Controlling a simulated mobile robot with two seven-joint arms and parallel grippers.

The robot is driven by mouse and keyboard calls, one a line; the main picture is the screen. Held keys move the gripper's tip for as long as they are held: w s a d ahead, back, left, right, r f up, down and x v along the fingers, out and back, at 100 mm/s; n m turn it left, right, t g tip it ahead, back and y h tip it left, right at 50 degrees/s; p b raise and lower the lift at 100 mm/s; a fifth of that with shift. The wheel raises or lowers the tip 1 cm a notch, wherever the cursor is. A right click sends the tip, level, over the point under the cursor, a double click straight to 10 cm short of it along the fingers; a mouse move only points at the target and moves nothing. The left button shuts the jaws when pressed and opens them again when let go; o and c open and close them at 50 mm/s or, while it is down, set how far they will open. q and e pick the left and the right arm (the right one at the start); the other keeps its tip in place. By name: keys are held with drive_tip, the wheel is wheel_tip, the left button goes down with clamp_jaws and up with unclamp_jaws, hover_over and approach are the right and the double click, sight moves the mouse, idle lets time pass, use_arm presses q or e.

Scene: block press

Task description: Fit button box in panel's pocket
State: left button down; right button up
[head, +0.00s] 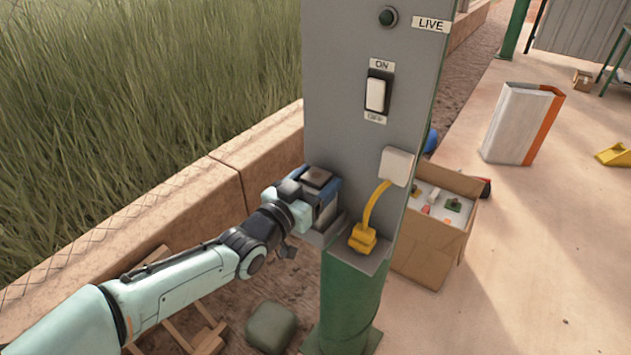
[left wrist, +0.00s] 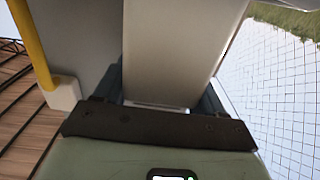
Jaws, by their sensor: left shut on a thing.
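My left gripper (head: 320,186) is shut on the button box (head: 318,176), a grey box with a brownish top, at the left part of the grey panel (head: 340,50). In the left wrist view the box's pale side (left wrist: 180,45) fills the space between the dark fingers (left wrist: 162,98). The box is upright just above or partly in the grey pocket (head: 322,236) at the panel's lower left. The gripper and box hide much of the pocket, so I cannot tell how deep the box sits. My right gripper is not in view.
A yellow plug (head: 363,238) and cable run to a white socket box (head: 397,166) right of the pocket. The panel has an ON/OFF switch (head: 376,95) and stands on a green post (head: 350,300). A cardboard box (head: 425,245) stands behind right. A low wall (head: 200,205) lies left.

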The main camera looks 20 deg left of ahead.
use_arm(q)
drive_tip(key=shift+c, duration=0.4)
unclamp_jaws()
drive_tip(key=shift+r, duration=0.1)
drive_tip(key=shift+o, duration=0.4)
drive_tip(key=shift+s, duration=0.1)
